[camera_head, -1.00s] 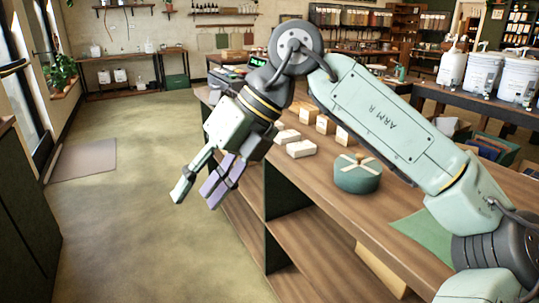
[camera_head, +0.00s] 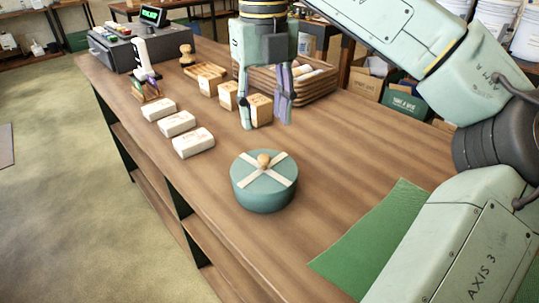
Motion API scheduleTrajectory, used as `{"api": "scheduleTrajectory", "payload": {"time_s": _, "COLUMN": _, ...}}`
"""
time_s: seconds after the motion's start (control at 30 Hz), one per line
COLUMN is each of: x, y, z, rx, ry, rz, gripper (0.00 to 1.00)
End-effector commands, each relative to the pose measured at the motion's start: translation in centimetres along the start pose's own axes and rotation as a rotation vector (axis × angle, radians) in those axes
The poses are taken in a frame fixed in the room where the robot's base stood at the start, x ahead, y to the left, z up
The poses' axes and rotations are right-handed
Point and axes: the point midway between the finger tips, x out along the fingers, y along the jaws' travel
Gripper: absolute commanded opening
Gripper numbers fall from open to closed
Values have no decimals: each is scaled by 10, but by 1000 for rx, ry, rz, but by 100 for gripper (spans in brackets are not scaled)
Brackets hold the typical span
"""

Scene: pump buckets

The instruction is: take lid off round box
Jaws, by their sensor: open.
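The round box (camera_head: 263,195) is teal and stands upright on the wooden counter, near the middle of the view. Its lid (camera_head: 245,168) sits on top, with a pale cross of bands and a small wooden knob (camera_head: 264,160) at the centre. My gripper (camera_head: 264,124) points down over the counter, up and behind the box in the picture. Its fingers are open, one pale green and one purple, with nothing seen held between them. A tan block shows behind the fingers. The gripper is apart from the lid.
Several white wrapped blocks (camera_head: 193,143) lie left of the box. A slatted wooden crate (camera_head: 312,88) and a cash register (camera_head: 130,45) stand farther back. A green mat (camera_head: 372,238) lies at the right. The counter (camera_head: 330,160) between box and mat is bare.

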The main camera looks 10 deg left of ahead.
Motion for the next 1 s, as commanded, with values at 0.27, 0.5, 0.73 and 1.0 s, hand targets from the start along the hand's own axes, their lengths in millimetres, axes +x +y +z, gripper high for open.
{"api": "scheduleTrajectory", "payload": {"time_s": 0.27, "x": 42, "y": 1, "z": 0, "rx": -3, "ry": 1, "rz": 4, "gripper": 42}}
{"api": "scheduleTrajectory", "payload": {"time_s": 0.5, "x": 60, "y": 1, "z": 0, "rx": -5, "ry": 2, "rz": 4, "gripper": 42}}
{"api": "scheduleTrajectory", "payload": {"time_s": 0.73, "x": 94, "y": 2, "z": 2, "rx": -4, "ry": 0, "rz": 3, "gripper": 42}}
{"api": "scheduleTrajectory", "payload": {"time_s": 1.0, "x": 101, "y": 2, "z": 2, "rx": -3, "ry": -2, "rz": 2, "gripper": 42}}
